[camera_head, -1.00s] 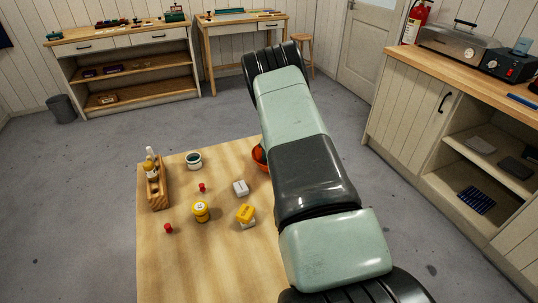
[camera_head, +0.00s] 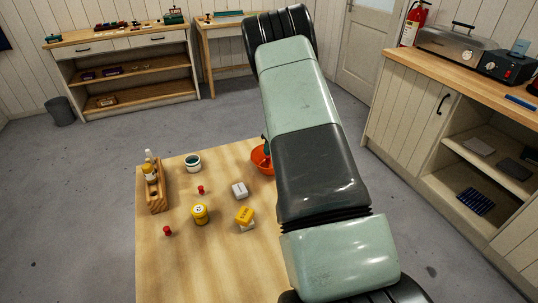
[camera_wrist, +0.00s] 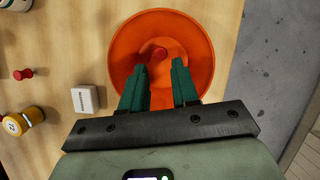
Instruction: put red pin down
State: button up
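In the wrist view a red pin (camera_wrist: 160,54) lies inside the orange bowl (camera_wrist: 122,62). My gripper (camera_wrist: 159,67) is over the bowl with its two green fingers spread apart. The pin shows in the gap just beyond the fingertips, and neither finger appears to touch it. In the head view the bowl (camera_head: 263,166) is at the table's right side, partly hidden by my arm, with a green finger at its rim. Two more red pins stand on the table, one near the middle (camera_head: 201,189) and one at front left (camera_head: 167,231).
A wooden rack (camera_head: 157,197) with small bottles stands at the table's left. A dark-filled jar (camera_head: 193,163), a yellow tin (camera_head: 200,215), a white block (camera_head: 239,191) and a yellow-and-white block (camera_head: 244,216) stand around the middle. The front of the wooden table (camera_head: 205,268) is clear.

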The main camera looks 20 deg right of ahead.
jog(key=s+a+r+n, duration=0.4)
jog(key=r+n, duration=0.1)
jog(key=r, duration=0.5)
jog(key=s+a+r+n+y, duration=0.1)
jog(key=s+a+r+n, duration=0.35)
jog(key=r, duration=0.55)
jog(key=s+a+r+n, duration=0.4)
jog(key=r+n, duration=0.1)
jog(key=r, duration=0.4)
jog(key=s+a+r+n, duration=0.2)
jog(key=s+r+n, duration=0.2)
jog(key=s, duration=0.2)
jog(key=s+a+r+n, duration=0.3)
jog(key=s+n, duration=0.1)
jog(key=s, duration=0.2)
jog(key=s+n+t+h, duration=0.1)
jog(key=s+n+h, duration=0.1)
jog(key=s+n, duration=0.9)
jog(key=s+r, duration=0.1)
jog(key=s, duration=0.3)
jog(key=shift+s+a, duration=0.15)
jog(key=shift+s, duration=0.1)
jog(key=o, duration=0.3)
jog(key=shift+w, duration=0.1)
